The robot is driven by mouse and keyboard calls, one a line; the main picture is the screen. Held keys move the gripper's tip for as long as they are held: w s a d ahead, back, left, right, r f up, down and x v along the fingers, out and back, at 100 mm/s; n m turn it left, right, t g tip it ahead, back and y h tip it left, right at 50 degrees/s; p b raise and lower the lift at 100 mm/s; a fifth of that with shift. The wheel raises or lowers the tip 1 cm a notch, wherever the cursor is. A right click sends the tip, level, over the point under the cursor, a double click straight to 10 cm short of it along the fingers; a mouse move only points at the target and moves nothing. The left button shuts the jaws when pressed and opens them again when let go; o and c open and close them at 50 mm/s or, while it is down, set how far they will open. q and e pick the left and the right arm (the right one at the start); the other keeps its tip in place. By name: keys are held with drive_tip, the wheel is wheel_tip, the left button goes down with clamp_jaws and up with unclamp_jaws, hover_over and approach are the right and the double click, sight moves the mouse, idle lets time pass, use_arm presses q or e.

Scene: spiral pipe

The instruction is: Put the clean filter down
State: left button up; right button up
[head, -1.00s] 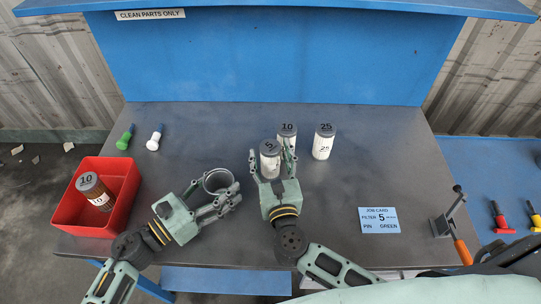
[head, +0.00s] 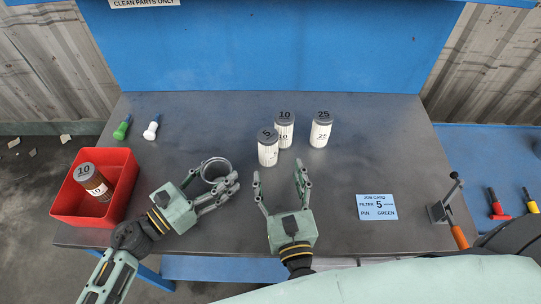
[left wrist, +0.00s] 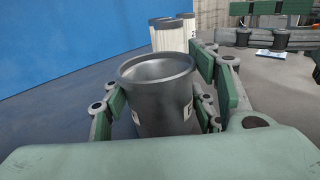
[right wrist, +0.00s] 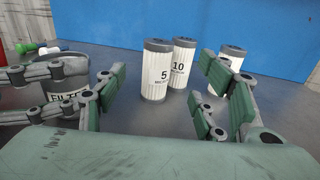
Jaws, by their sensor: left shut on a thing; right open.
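The clean filter marked 5 (head: 268,149) stands upright on the bench, in front of the filter marked 10 (head: 284,128). It also shows in the right wrist view (right wrist: 156,75), ahead of my open right gripper. My right gripper (head: 278,182) is empty and apart from it, on the near side. My left gripper (head: 222,188) is shut on a grey metal housing cup (left wrist: 160,95), whose open top looks empty as far as I can see inside. The job card (head: 378,206) reads filter 5, pin green.
A filter marked 25 (head: 321,130) stands to the right. A red bin (head: 125,186) holds a brown-stained filter (head: 95,183). Green (head: 122,128) and white (head: 152,128) pins lie at back left. A lever with an orange handle (head: 459,237) is at the right edge. The bench centre-right is clear.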

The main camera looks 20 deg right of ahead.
sight(270, 148)
drive_tip(key=w, duration=0.8)
drive_tip(key=w+d, duration=0.1)
drive_tip(key=w, duration=0.2)
drive_tip(key=shift+w+f, duration=0.2)
drive_tip(key=shift+w, duration=0.2)
drive_tip(key=shift+c, duration=0.2)
drive_tip(key=c, duration=1.4)
wheel_tip(270, 148, up, 10)
drive_tip(key=shift+r, duration=0.1)
